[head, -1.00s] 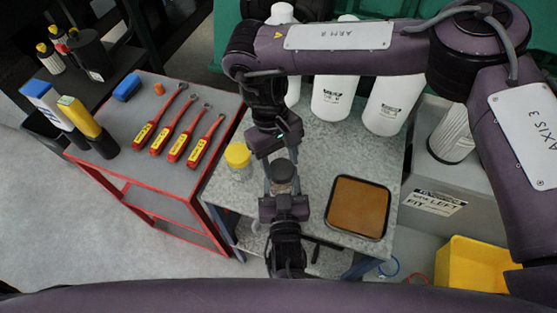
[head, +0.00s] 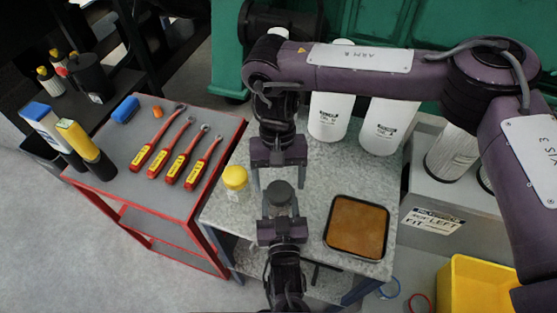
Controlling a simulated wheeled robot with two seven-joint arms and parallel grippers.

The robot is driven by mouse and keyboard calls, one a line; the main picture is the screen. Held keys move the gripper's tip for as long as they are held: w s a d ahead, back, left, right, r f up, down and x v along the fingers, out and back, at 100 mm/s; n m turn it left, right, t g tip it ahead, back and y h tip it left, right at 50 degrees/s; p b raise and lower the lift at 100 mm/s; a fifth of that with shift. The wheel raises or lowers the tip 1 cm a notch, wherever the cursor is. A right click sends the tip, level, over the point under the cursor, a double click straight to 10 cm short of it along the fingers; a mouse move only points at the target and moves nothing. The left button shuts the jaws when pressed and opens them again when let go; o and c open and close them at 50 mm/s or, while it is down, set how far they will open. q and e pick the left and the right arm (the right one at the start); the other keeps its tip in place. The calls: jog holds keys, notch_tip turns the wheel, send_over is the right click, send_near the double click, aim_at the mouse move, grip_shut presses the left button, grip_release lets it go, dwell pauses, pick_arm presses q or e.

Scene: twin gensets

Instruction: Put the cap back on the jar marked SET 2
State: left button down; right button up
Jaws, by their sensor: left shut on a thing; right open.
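A small round jar-like thing with a dark grey top (head: 280,193) is in my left gripper (head: 280,215), which comes up from the bottom of the head view and is shut on it. I cannot tell whether the dark top is a cap, and no marking on it can be read. My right gripper (head: 279,182) is open and empty, just beyond the dark top, its fingers apart and pointing towards it. A jar with a yellow cap (head: 235,178) stands on the grey bench to the left; its marking cannot be read.
The grey bench (head: 320,165) holds a black-rimmed tray (head: 357,227) of brown material at right and white bottles (head: 329,117) behind. A red cart (head: 165,145) with several red-yellow tools is at left. A yellow bin (head: 485,285) is at lower right.

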aim_at(280, 212)
jog(key=v, duration=1.1)
pick_arm(q)
jog(key=c, duration=0.6)
grip_release()
jog(key=shift+o, duration=0.2)
jog(key=s, duration=0.2)
jog(key=s+b, duration=0.1)
jog(key=s, duration=0.3)
jog(key=shift+s+d+f+b, duration=0.1)
jog(key=shift+s+d+b, duration=0.2)
jog(key=shift+s, duration=0.6)
pick_arm(e)
jog(key=shift+f, duration=0.8)
